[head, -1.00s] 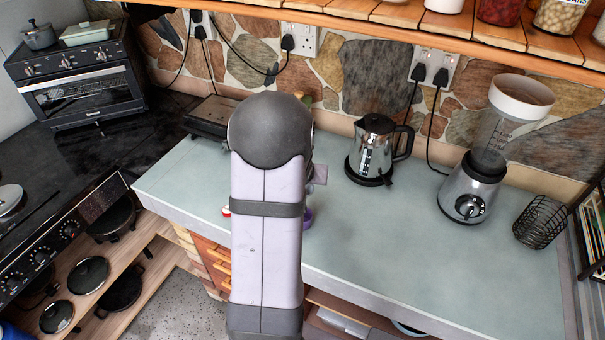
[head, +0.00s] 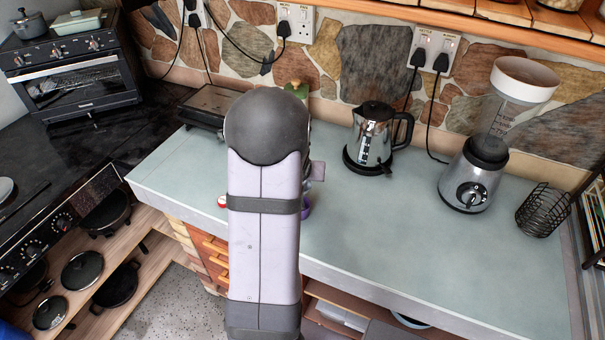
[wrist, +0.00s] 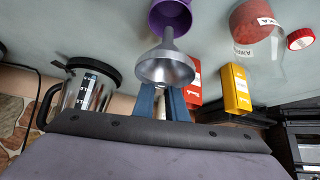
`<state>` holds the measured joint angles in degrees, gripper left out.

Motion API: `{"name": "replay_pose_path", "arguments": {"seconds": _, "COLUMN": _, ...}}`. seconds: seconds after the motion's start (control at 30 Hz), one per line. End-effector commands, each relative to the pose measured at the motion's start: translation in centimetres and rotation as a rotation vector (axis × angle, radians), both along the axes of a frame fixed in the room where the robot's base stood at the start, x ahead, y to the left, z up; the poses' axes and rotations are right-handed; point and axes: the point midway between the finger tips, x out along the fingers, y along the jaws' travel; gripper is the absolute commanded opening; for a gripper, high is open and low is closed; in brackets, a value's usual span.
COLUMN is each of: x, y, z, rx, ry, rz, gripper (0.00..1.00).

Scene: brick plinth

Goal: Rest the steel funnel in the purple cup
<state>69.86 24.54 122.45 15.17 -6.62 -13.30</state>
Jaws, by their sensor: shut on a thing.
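The steel funnel (wrist: 166,68) is in the middle of the wrist view, with its wide mouth towards my gripper and its narrow spout pointing up the picture, towards the purple cup. My gripper (wrist: 162,94), with blue fingers, is shut on the funnel near its rim. The purple cup (wrist: 168,16) stands on the counter at the top of the wrist view, partly cut off. The spout tip overlaps the cup's lower edge in the picture; I cannot tell if they touch. In the head view my arm hides the funnel and gripper, and only a sliver of the purple cup (head: 307,206) shows.
The wrist view also has a steel kettle (wrist: 88,88), a red box (wrist: 193,84), a yellow box (wrist: 236,88) and a glass jar (wrist: 262,40). In the head view a blender (head: 474,182) and wire basket (head: 541,210) stand right; the counter's front middle is clear.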

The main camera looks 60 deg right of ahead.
Motion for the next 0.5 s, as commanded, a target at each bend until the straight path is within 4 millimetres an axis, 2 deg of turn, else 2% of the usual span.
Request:
{"name": "replay_pose_path", "arguments": {"seconds": 0.03, "x": 0.0, "y": 0.0, "z": -0.6, "rx": 0.000, "ry": 0.000, "rz": 0.000, "gripper": 0.00}}
{"name": "replay_pose_path", "arguments": {"seconds": 0.5, "x": 0.0, "y": 0.0, "z": -3.6, "rx": 0.000, "ry": 0.000, "rz": 0.000, "gripper": 0.00}}
